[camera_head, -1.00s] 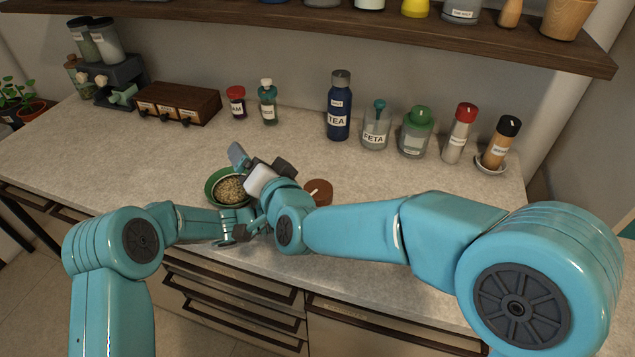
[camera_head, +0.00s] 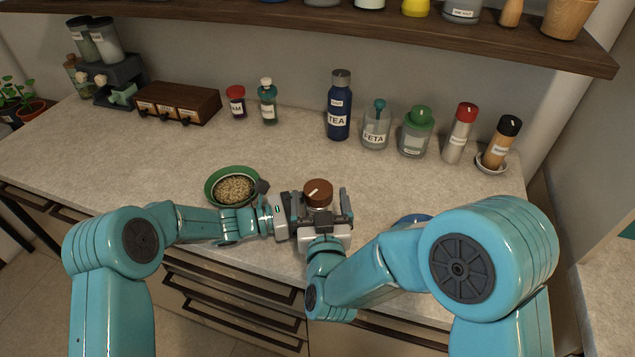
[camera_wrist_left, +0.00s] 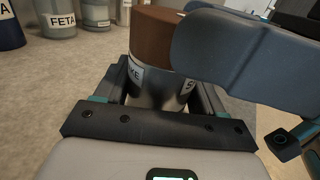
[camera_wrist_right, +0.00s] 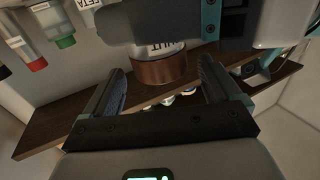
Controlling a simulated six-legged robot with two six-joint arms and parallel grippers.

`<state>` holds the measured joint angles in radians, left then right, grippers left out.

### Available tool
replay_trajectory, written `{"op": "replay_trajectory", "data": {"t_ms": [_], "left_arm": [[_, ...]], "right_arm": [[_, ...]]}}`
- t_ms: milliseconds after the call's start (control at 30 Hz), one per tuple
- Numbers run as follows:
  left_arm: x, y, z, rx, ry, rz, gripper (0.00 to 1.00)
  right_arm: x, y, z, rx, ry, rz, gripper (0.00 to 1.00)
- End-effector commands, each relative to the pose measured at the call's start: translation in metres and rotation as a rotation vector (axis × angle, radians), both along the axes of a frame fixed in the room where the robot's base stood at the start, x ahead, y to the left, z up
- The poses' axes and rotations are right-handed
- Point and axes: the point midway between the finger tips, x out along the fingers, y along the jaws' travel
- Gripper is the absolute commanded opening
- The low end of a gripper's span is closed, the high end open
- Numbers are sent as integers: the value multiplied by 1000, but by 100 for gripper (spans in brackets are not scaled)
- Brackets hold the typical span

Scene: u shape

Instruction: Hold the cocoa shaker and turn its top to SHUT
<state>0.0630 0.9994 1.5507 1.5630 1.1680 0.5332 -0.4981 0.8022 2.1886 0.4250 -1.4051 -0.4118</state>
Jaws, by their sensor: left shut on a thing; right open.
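The cocoa shaker's round brown top (camera_head: 319,190) with a short white mark shows in the head view, upright near the counter's front. In the left wrist view its metal body (camera_wrist_left: 152,92) carries labels, one ending in "KE" and another starting with "S". My left gripper (camera_wrist_left: 160,98) is shut on this body, below the top. My right gripper (camera_head: 318,206) is open on the near side, with a finger to each side of the shaker. In the right wrist view the brown top (camera_wrist_right: 158,72) lies between the spread fingers, under a partly hidden label ending in "UT".
A green bowl (camera_head: 212,198) of grain stands just left of the shaker. A blue-rimmed item (camera_head: 412,219) is partly hidden by my right arm. A tea bottle (camera_head: 339,110), feta jar (camera_head: 376,130) and other containers line the back. The counter between is clear.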

Motion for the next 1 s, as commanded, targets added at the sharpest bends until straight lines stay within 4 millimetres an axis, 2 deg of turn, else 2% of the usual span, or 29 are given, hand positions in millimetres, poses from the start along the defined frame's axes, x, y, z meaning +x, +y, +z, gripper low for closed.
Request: {"op": "replay_trajectory", "data": {"t_ms": [100,300,633,667,800,1000], "left_arm": [[0,0,0,0,0,0,20],[0,0,0,0,0,0,20],[0,0,0,0,0,0,20],[0,0,0,0,0,0,20],[0,0,0,0,-1,0,20],[0,0,0,0,-1,1,20]], "right_arm": [[24,2,0,1,-1,-1,91],[47,5,0,0,0,1,91],[51,5,0,0,1,3,91],[51,5,0,0,1,3,84],[51,5,0,1,1,3,39],[52,4,0,1,0,22,39]]}}
